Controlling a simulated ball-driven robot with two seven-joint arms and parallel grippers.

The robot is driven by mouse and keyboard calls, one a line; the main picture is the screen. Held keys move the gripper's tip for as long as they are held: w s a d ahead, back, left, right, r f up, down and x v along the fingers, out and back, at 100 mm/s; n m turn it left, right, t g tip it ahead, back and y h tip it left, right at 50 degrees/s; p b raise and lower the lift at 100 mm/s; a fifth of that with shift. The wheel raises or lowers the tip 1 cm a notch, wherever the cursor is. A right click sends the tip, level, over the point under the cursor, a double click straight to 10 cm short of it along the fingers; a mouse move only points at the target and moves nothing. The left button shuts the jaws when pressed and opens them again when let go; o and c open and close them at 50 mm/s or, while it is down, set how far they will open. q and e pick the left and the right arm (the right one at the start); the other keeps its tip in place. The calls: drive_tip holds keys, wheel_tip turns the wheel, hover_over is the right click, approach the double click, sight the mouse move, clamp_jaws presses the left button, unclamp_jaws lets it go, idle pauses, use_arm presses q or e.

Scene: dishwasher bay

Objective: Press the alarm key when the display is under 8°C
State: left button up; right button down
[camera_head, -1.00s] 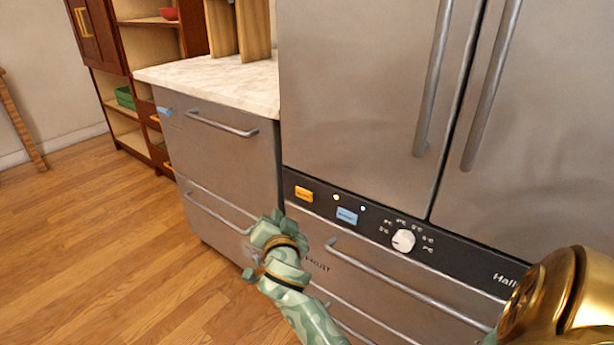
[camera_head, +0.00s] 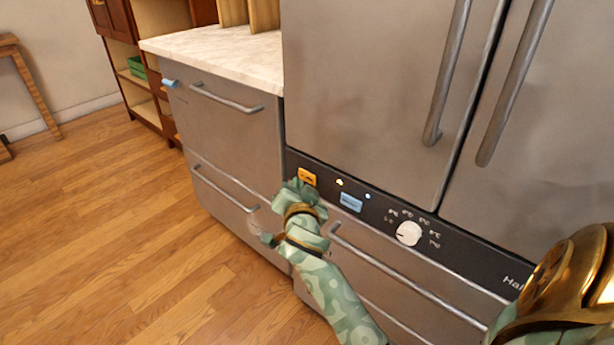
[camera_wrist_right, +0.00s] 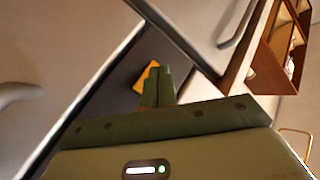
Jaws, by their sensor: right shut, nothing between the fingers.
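The dark control panel (camera_head: 459,254) runs across the steel fridge below its doors. At its left end is an orange key (camera_head: 307,176), with lettering too small to read. To its right are two small lights, a blue key (camera_head: 351,202) and a white round dial (camera_head: 408,233) ringed by small temperature marks. I cannot read any display value. My right gripper (camera_head: 297,188) is shut and empty, just in front of and below the orange key. In the wrist view, its fingers (camera_wrist_right: 158,88) overlap the orange key's edge (camera_wrist_right: 146,76); contact cannot be told. My left gripper is out of view.
Steel drawers with bar handles (camera_head: 395,270) lie below the panel. Long door handles (camera_head: 448,70) stand out above it. A marble-topped drawer unit (camera_head: 215,58) adjoins on the left. The wooden floor at left is clear.

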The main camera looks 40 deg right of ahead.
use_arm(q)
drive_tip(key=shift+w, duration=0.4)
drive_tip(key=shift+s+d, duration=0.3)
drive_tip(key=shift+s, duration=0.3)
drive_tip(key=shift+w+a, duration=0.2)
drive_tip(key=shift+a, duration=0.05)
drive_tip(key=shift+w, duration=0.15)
use_arm(e)
drive_tip(key=shift+d, duration=0.1)
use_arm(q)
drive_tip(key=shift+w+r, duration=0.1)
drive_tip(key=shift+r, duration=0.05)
use_arm(e)
drive_tip(key=shift+d, duration=0.3)
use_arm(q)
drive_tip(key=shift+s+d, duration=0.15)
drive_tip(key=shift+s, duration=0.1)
